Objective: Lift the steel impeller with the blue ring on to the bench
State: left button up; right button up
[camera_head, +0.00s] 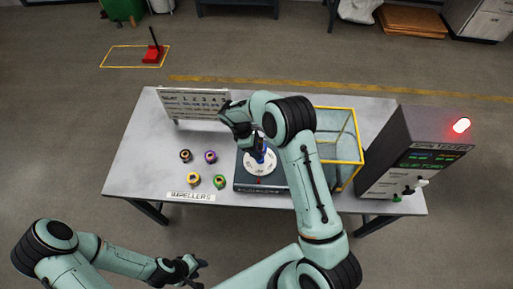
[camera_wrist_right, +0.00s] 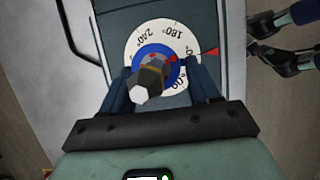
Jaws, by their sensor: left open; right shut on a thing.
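The steel impeller with the blue ring (camera_wrist_right: 152,70) is over the white degree dial (camera_wrist_right: 137,45) in the right wrist view. Its blue part (camera_head: 262,156) also shows above the dial (camera_head: 260,168) in the head view. My right gripper (camera_wrist_right: 160,82) is shut on it, one finger on each side, with its pale hexagonal tip toward the camera. I cannot tell whether it touches the dial. My left gripper (camera_head: 188,269) is open and empty in front of the bench, low in the head view.
The dial is on a dark box (camera_head: 260,187) on the grey bench (camera_head: 140,150). Several small coloured impellers (camera_head: 210,157) stand left of it behind an IMPELLERS label (camera_head: 190,196). A numbered board (camera_head: 195,103) is behind. A yellow-framed tank (camera_head: 341,137) and a tester with red lamp (camera_head: 415,155) stand right.

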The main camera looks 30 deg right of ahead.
jog(key=shift+w+d+r+p, duration=0.15)
jog(key=shift+r+p, duration=0.2)
jog(key=shift+r, duration=0.95)
jog(key=shift+w+d+r+p, duration=0.15)
jog(key=shift+r+p, duration=0.2)
jog(key=shift+r, duration=0.95)
pick_arm(q)
jog(key=shift+w+r, duration=0.95)
jog(key=shift+w, duration=0.3)
pick_arm(e)
notch_tip(320, 180, up, 8)
jog(key=shift+s+a+r, duration=0.2)
pick_arm(q)
jog(key=shift+s, duration=0.1)
pick_arm(e)
jog(key=shift+a+f, duration=0.1)
